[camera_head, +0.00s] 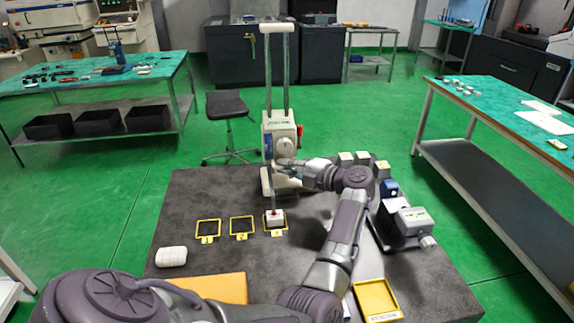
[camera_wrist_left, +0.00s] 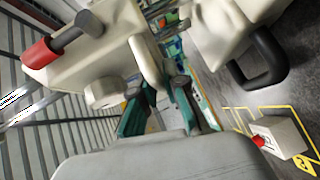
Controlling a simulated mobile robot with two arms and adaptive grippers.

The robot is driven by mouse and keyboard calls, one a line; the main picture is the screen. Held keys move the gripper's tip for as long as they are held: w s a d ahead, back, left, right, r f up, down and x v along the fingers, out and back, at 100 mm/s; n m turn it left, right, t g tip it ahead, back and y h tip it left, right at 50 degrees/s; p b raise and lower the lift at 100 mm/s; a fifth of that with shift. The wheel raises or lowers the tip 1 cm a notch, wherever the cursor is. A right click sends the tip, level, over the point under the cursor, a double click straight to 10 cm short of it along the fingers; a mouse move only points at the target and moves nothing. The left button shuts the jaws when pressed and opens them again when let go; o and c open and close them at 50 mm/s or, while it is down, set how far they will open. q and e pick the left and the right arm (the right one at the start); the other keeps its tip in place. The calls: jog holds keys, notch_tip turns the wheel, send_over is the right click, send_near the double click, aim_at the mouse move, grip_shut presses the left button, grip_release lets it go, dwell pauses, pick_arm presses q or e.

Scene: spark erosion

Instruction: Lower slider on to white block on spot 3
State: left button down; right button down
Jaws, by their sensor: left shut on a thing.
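The slider (camera_head: 281,132) is a white box with a red knob on an upright two-post stand; it fills the upper left of the left wrist view (camera_wrist_left: 90,65). I cannot tell if rod and block touch. My left gripper (camera_head: 287,163) is shut on the slider's handle, its grip partly hidden. My right gripper is out of view.
Two empty yellow squares (camera_head: 241,235) lie left of the block. A white rounded object (camera_head: 171,256) and an orange panel (camera_head: 222,288) lie at the front left. A yellow tray (camera_head: 362,293) and a grey device (camera_head: 412,221) are at the right. The dark table's left part (camera_head: 195,190) is clear.

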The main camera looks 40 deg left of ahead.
pick_arm(q)
jog(key=shift+f, duration=0.35)
jog(key=c, duration=1.5)
grip_release()
jog(key=shift+r, duration=0.1)
jog(key=shift+w+d, duration=0.1)
jog(key=shift+d, duration=0.4)
jog(key=v, duration=0.6)
jog(key=shift+d, duration=0.3)
jog(key=shift+d, duration=0.1)
